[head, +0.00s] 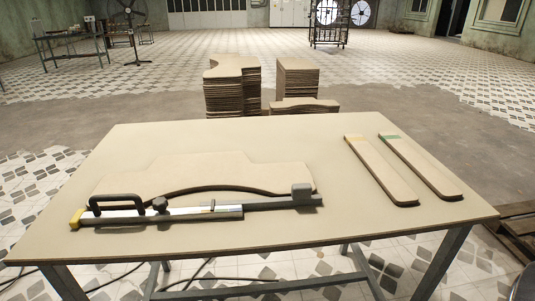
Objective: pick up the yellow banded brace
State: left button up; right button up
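The yellow banded brace (381,171) is a long, flat, tan board with rounded near corners. It lies on the right half of the table, slanting from upper left to lower right, with a yellow band at its far end. A similar brace with a green band (422,167) lies just to its right, roughly parallel, with a narrow gap between them. Neither of my grippers shows in the head view.
The table (300,255) also holds a wide curved board (215,172) on the left. A long metal clamp-like tool (200,211) with a black handle lies along its near edge. Stacked boards (232,92) stand beyond the table. The table centre is bare.

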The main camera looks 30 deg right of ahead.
aim_at(399, 192)
jog(key=u, duration=2.05)
jog(key=k, duration=1.8)
jog(key=z, duration=1.7)
